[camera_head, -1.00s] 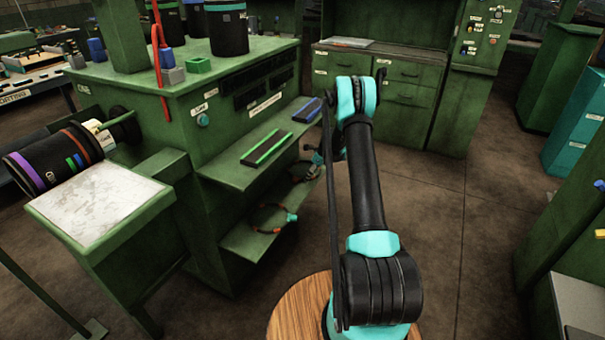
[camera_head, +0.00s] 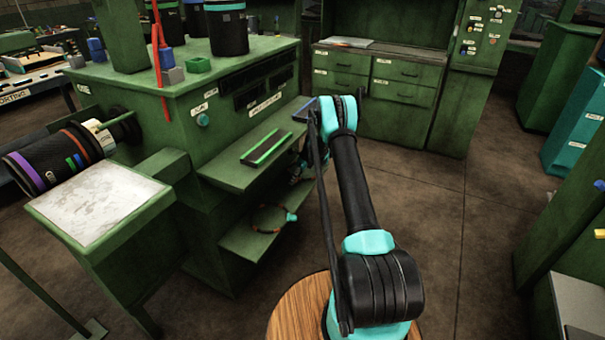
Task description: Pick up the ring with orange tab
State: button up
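A thin dark ring with orange-red stretches (camera_head: 256,223) lies on the lower shelf of the green bench. A teal piece (camera_head: 291,217) sits at its right side. I cannot make out a separate orange tab at this size. My gripper (camera_head: 297,172) is small and mostly hidden behind my own arm and the upper shelf edge. It appears to be in the gap between the upper and lower shelves, above and to the right of the ring, apart from it. Whether its fingers are open or shut does not show.
The upper shelf (camera_head: 222,174) holds a tray with a green rod (camera_head: 265,147) and overhangs the lower shelf (camera_head: 240,240). A striped black roll (camera_head: 52,160) is at the left above a pale-topped stand (camera_head: 95,200). The floor (camera_head: 450,240) to the right is clear.

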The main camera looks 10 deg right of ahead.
jog(key=c, duration=1.3)
jog(key=shift+r, duration=0.1)
